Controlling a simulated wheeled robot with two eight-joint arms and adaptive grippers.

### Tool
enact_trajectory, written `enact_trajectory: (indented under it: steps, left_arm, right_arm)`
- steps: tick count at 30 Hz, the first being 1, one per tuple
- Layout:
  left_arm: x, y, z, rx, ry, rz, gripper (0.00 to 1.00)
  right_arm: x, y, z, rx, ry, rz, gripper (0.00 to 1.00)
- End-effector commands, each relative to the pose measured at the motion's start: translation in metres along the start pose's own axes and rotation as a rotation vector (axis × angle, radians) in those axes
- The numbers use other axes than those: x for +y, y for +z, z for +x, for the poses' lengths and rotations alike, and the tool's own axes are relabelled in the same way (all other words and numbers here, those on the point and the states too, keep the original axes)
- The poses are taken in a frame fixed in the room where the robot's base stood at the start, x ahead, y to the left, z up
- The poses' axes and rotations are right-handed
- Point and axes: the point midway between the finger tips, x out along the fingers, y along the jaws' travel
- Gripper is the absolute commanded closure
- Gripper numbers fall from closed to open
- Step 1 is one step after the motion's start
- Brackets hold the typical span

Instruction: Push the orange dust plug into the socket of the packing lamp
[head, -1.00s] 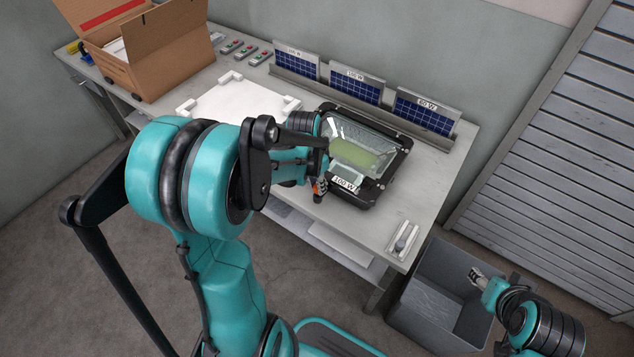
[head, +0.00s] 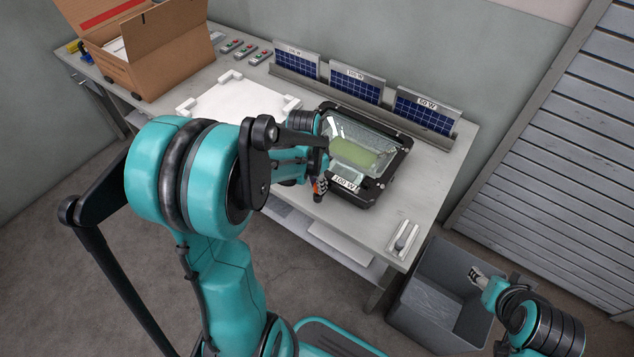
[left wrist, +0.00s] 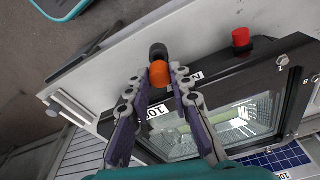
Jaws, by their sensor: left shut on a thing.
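The packing lamp (head: 373,190) is a black-framed floodlight with a glass front and a "100 W" label, lying on the bench. My left gripper (left wrist: 160,75) is shut on the orange dust plug (left wrist: 160,75), at the lamp's near left corner. A black cylindrical part (left wrist: 158,50), perhaps the socket, sits just beyond the plug; whether the plug is in it or only against it I cannot tell. The lamp frame (left wrist: 262,62) lies right of the fingers. My right gripper (head: 474,273) is small in the head view, over the grey bin; its opening is unclear.
A red cap-like part (left wrist: 241,38) stands by the lamp's edge. Solar panels (head: 354,85) stand in a rail behind the lamp. A white sheet with corner pieces (head: 235,100) and a cardboard box (head: 150,60) are left. The grey bin (head: 425,285) stands right of the bench.

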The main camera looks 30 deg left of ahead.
Motion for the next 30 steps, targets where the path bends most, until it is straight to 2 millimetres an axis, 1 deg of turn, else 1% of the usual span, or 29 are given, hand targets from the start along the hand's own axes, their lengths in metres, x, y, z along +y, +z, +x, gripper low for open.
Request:
enact_trajectory:
  steps: [20, 30]
  left_arm:
    - [0.0000, 0.0001, 0.0004, 0.000, 0.000, 0.000, 0.93]
    - [0.0000, 0.0012, 0.0078, 0.000, 0.000, 0.000, 0.93]
  right_arm:
    - [0.0000, 0.0006, 0.0008, 0.000, 0.000, 0.000, 0.52]
    - [0.0000, 0.0044, 0.0061, 0.000, 0.000, 0.000, 0.52]
